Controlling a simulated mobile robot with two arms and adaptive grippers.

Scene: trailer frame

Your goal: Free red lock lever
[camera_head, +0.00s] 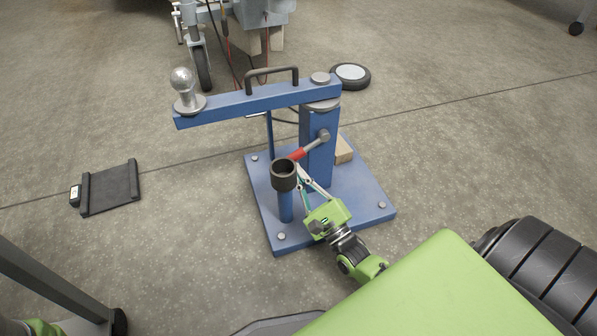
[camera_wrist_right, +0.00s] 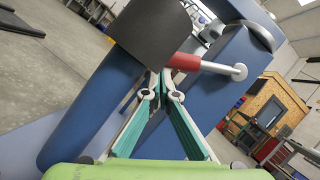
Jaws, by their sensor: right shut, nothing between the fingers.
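The red lock lever (camera_head: 297,154) shows as a red sleeve on a grey rod with a round end, beside the blue post (camera_head: 318,165) of the trailer frame. In the right wrist view the red lever (camera_wrist_right: 185,61) runs sideways just beyond my fingertips, its left end behind a dark cup. My right gripper (camera_head: 301,168) is shut and empty, its fingertips just below the lever; I cannot tell whether they touch it. The fingertips also show in the right wrist view (camera_wrist_right: 163,80). My left gripper is out of view.
A dark cup (camera_head: 284,174) on a short blue post stands close left of my right gripper. The blue swing arm (camera_head: 235,104) with a handle and ball hitch extends above. The blue base plate (camera_head: 368,205) is bolted down.

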